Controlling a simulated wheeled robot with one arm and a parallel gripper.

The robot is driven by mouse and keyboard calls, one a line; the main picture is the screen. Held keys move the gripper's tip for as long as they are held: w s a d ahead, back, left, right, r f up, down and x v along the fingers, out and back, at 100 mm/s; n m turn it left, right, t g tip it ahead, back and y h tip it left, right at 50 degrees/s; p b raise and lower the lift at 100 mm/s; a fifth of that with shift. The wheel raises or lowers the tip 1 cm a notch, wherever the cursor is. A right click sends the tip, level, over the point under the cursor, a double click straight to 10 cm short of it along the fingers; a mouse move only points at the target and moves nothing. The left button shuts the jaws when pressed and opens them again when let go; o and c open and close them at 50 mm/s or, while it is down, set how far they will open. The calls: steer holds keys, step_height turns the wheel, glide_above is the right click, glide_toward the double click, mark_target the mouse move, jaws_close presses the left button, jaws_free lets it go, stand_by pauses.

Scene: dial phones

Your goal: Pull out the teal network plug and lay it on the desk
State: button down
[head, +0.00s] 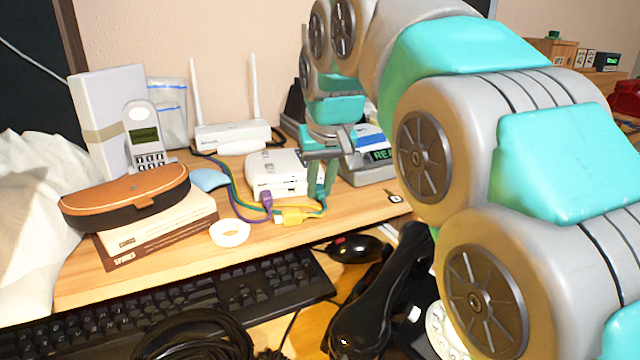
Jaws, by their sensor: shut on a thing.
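A white network box (278,172) stands on the desk (170,262), with its ports facing the front. The teal network plug (318,197) is at the box's right front corner, on a green-teal cable that loops round in front. My gripper (326,182) comes down from above and is shut on the teal plug. Its fingers hide part of the plug, so I cannot tell whether the plug still sits in its port. A purple plug (266,199) is at the box's front left. A yellow plug (290,216) is in front of the box.
A white router (232,136) with two antennas stands behind. A clock-like device (372,170) is close on the right. A tape roll (230,232), a key tag (394,198), a black mouse (358,248) and a keyboard (190,300) lie nearer. Bare desk shows left of the yellow plug.

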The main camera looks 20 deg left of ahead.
mark_target(321, 190)
steer(key=shift+s+d+b, duration=0.4)
steer(key=shift+s+d, duration=0.4)
steer(key=shift+s, duration=0.15)
steer(key=shift+r, duration=0.1)
stand_by(0.4)
steer(key=shift+r+p, duration=1.3)
steer(key=shift+r, duration=0.65)
